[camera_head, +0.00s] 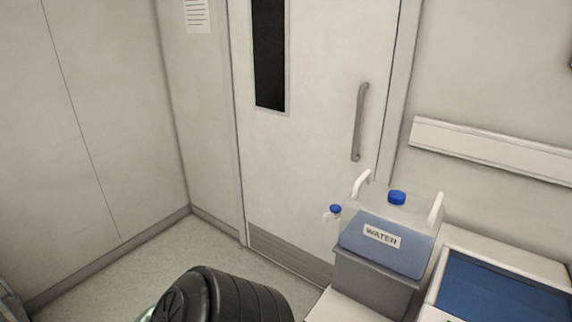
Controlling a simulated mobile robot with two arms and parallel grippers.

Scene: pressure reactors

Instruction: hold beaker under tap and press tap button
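A clear water container (394,242) with blue water, a white "WATER" label and a blue cap stands at the lower right. It sits on a grey block (368,284) on a white bench. A small tap (334,213) with a blue button on top sticks out at the container's left side. No beaker is recognisable in the view. Neither of my grippers can be made out. A black ribbed part at the bottom centre looks like a piece of my own arm, and a small greenish patch shows at its left edge.
The white bench (325,309) is at the lower right. A blue-surfaced tray (492,290) lies right of the container. A closed white door (310,130) with a long handle (360,122) stands behind. The floor (215,250) at the left is clear.

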